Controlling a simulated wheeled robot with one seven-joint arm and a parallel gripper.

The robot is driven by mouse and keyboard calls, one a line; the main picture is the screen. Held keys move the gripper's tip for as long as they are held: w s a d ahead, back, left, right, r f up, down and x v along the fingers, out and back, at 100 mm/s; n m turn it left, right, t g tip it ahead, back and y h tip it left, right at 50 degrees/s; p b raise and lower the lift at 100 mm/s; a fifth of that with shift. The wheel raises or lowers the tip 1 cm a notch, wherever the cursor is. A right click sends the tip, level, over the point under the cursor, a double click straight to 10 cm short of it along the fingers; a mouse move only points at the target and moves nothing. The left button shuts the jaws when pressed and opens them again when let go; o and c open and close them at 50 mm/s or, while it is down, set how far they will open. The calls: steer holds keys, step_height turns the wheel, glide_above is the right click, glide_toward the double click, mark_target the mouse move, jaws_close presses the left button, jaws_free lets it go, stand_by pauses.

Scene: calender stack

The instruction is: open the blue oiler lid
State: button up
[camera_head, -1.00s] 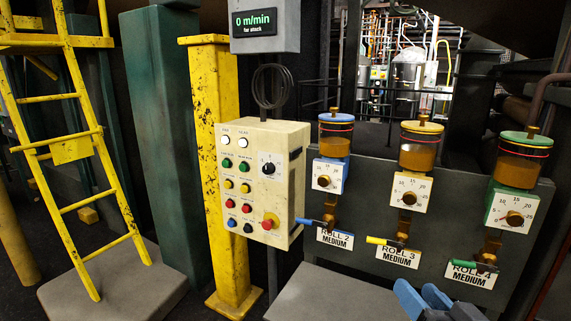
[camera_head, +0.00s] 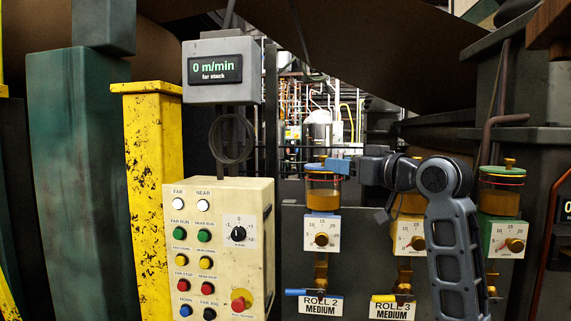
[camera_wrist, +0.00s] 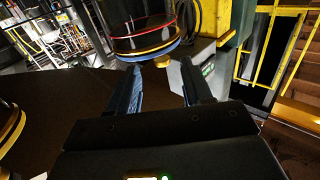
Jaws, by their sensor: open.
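The blue oiler is the leftmost of three, above the ROLL 2 plate. Its blue lid (camera_head: 313,166) sits on the clear cup (camera_head: 322,192) and looks shut, partly hidden by my gripper. My gripper (camera_head: 330,165) reaches in from the right at lid height, with blue fingertips by the brass knob. In the wrist view, the picture is upside down and the blue lid rim (camera_wrist: 150,53) lies just beyond my open gripper (camera_wrist: 160,67). The brass knob (camera_wrist: 162,62) shows between the fingertips. I cannot tell whether the fingers touch it.
The yellow-lidded oiler (camera_head: 408,203) is partly behind my arm, and the green-lidded oiler (camera_head: 500,190) stands farther right. The cream button box (camera_head: 220,245) stands left of the blue oiler, with a yellow post (camera_head: 150,190) beyond it. A speed display (camera_head: 215,69) hangs above.

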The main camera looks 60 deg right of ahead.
mark_target(319, 166)
steer(key=x, duration=0.5)
steer(key=r+x, duration=0.1)
steer(key=x, duration=0.2)
steer(key=shift+w+p, duration=0.2)
steer(key=shift+p, duration=0.15)
steer(key=shift+c, duration=0.3)
jaws_close()
